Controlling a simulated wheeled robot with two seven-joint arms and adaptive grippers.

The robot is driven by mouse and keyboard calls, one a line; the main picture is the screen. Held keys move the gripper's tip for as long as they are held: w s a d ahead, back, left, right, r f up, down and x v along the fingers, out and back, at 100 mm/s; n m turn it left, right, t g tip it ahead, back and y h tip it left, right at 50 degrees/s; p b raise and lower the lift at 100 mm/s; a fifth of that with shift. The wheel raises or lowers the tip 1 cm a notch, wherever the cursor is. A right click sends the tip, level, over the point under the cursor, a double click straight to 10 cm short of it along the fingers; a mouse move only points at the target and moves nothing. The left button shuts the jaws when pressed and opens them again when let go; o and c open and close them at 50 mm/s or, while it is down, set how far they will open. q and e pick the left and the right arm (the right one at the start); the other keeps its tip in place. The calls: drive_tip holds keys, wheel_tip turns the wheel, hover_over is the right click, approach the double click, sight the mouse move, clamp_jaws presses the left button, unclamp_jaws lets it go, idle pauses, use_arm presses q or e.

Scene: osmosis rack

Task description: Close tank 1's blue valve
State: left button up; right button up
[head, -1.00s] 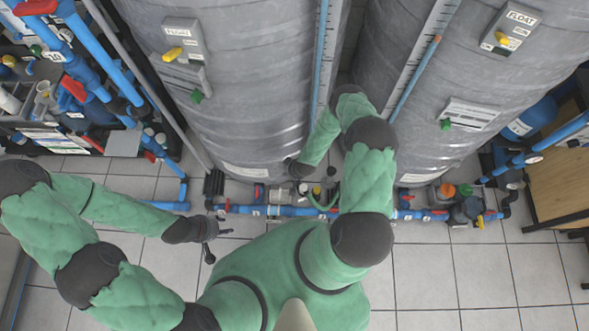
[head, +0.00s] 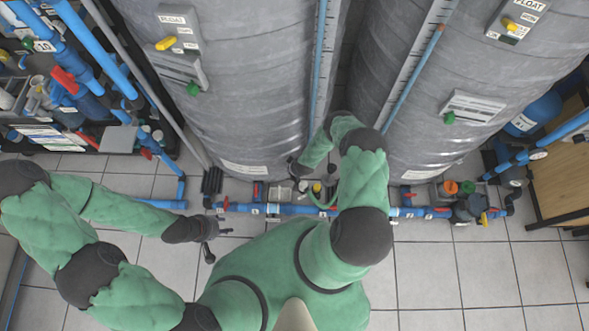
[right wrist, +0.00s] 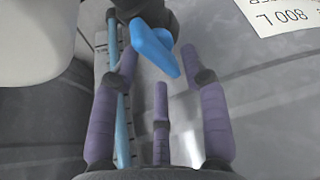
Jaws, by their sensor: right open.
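A blue valve handle (right wrist: 152,48) sits on a dark fitting at the top of the right wrist view. My right gripper (right wrist: 160,72) is open, its purple fingers spread on both sides of and below the handle. I cannot tell whether a fingertip touches it. In the head view, my right wrist (head: 297,168) is low at the front of the left grey tank (head: 250,95), and its fingers and the blue handle do not show clearly. My left gripper (head: 218,241) is open and empty above the floor, left of my body.
A second grey tank (head: 410,90) stands to the right. A blue pipe line (head: 285,210) with red-handled valves runs along the tank bases. A pipe rack (head: 75,80) stands at the left. The floor tiles (head: 430,275) at lower right are clear.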

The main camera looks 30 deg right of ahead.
drive_tip(key=shift+w+f, duration=0.25)
drive_tip(key=shift+f, duration=0.35)
clamp_jaws()
